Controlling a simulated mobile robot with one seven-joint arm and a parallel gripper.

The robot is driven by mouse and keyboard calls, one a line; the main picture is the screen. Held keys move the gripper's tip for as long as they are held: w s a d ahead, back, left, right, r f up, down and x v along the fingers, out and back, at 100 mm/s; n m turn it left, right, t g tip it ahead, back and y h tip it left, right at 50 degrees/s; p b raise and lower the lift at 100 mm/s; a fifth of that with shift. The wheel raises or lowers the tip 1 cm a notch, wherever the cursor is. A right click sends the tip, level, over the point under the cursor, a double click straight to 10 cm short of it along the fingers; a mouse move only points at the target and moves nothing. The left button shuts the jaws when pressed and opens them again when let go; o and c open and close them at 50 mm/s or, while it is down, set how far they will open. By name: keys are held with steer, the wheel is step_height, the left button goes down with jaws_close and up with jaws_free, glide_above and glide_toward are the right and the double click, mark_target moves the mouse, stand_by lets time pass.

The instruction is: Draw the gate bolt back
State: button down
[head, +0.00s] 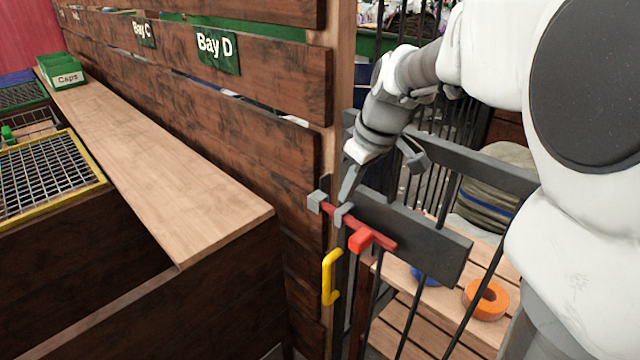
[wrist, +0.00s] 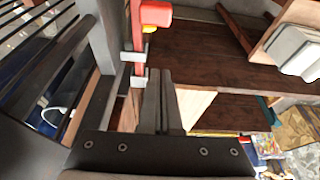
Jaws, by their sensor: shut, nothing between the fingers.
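The red gate bolt (head: 382,240) lies across the dark grey plate of the barred gate (head: 440,247). Its red knob (head: 360,240) sticks out toward me. The bolt runs through a grey bracket (head: 343,213), and its left end reaches the grey keeper (head: 316,202) on the wooden post. My gripper (head: 345,198) is shut and empty, pointing down just above the bracket, left of the knob. In the wrist view, my shut fingers (wrist: 159,72) are beside the red bolt (wrist: 137,40), with the knob (wrist: 155,13) beyond the tips. I cannot tell whether they touch the bolt.
A yellow handle (head: 330,277) hangs below the bolt. Left are a wooden counter (head: 160,170) and a slatted wall with a Bay D sign (head: 218,50). Behind the gate, an orange ring (head: 486,299) and a blue item (head: 425,277) lie on a slatted shelf.

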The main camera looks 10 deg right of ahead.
steer(key=shift+f, duration=0.1)
step_height(320, 180, down, 9)
steer(key=shift+s+d, duration=0.2)
steer(key=shift+s, duration=0.1)
stand_by(0.4)
steer(key=shift+f, duration=0.1)
steer(key=s+d+b, duration=0.3)
steer(key=s+d, duration=0.1)
steer(key=s, duration=0.1)
steer(key=shift+s, duration=0.15)
steer(key=shift+f, duration=0.1)
stand_by(0.4)
